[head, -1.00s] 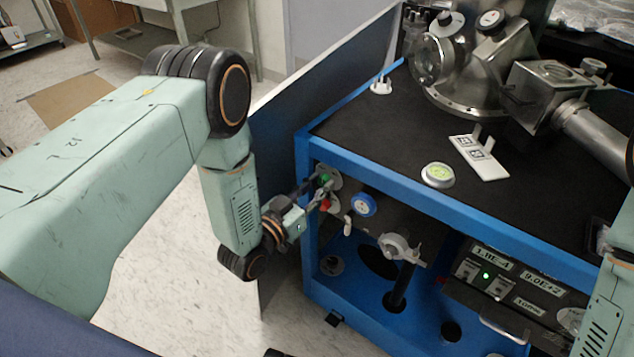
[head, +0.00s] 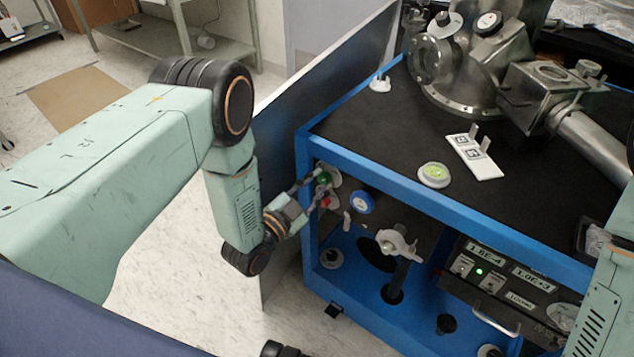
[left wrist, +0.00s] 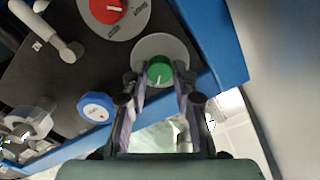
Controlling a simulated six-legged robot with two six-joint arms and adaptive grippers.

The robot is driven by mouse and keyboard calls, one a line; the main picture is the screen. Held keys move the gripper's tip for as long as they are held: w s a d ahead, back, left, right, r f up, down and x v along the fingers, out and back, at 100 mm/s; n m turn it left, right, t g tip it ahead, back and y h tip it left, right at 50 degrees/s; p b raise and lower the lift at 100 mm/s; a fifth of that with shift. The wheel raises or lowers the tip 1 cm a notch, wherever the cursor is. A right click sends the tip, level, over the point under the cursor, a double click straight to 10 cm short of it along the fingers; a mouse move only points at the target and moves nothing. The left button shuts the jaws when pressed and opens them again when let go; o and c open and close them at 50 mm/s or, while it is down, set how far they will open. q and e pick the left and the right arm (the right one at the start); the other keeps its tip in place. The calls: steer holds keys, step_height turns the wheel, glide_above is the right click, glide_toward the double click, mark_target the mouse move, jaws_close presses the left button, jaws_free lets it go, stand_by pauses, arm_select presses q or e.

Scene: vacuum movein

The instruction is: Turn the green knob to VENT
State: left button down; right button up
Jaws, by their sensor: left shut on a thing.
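The green knob (left wrist: 160,72) sits on a round grey plate (left wrist: 150,46) on the dark panel in the left wrist view. It has a white pointer line toward the lower part of the knob. It also shows small in the head view (head: 324,178), at the cart's upper left corner. My left gripper (left wrist: 161,80) has one finger on each side of the green knob and is shut on it. The fingers hide parts of the plate, and I cannot read a VENT label. My right gripper is not in view; only part of my right arm shows at the right edge.
A red knob (left wrist: 107,8) on a grey plate is close by, with a white handle (left wrist: 60,38) and a blue round gauge (left wrist: 96,107). The blue cart frame (left wrist: 215,40) runs close beside the gripper. A grey side panel (head: 305,100) stands left of the cart.

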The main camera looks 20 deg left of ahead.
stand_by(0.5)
arm_select(q)
steer(key=c, duration=1.1)
jaws_free()
steer(key=shift+o, duration=0.2)
steer(key=v, duration=1.2)
steer(key=shift+s, duration=0.1)
